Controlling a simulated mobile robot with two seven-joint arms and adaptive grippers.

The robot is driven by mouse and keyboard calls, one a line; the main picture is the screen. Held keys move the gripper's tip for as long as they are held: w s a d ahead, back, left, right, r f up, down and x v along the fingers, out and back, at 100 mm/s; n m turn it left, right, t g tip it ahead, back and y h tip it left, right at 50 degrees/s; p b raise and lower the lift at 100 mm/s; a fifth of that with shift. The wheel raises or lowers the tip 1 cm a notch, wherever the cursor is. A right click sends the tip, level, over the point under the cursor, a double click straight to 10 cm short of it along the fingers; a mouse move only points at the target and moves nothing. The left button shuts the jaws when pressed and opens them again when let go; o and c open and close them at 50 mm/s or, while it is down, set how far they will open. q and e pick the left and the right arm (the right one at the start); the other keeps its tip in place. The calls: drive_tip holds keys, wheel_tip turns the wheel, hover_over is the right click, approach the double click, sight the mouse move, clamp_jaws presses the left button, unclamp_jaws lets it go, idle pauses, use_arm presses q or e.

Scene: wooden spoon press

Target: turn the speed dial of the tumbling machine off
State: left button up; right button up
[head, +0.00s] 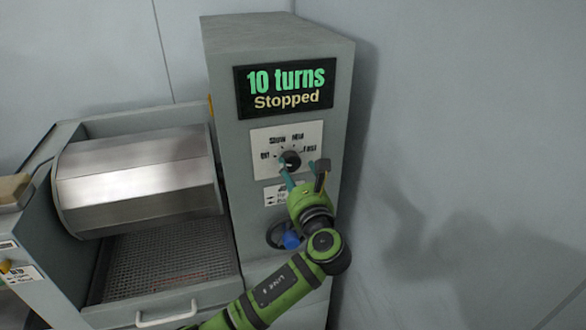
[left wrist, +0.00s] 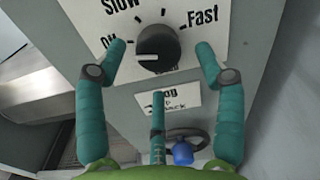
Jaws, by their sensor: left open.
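The speed dial (head: 290,160) is a round black knob on a white plate (head: 262,137) on the front of the tumbling machine's grey column (head: 230,140). In the left wrist view the dial (left wrist: 158,47) shows a white mark on its lower left, pointing left, near the partly covered "Off" label (left wrist: 108,42). My left gripper (head: 304,170) is open in front of the dial. In the left wrist view its teal fingers (left wrist: 161,50) stand on either side of the dial, with a third finger below. No contact can be made out. My right gripper is out of view.
A display (head: 286,88) above the dial reads "10 turns Stopped". Below the dial are a small label (left wrist: 168,99) and a blue knob (head: 291,239) in a dark ring. A steel drum (head: 135,180) and a tray handle (head: 167,315) are at left. Bare wall is at right.

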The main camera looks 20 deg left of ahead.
use_arm(q)
drive_tip(key=v, duration=0.9)
drive_tip(key=shift+s, duration=0.15)
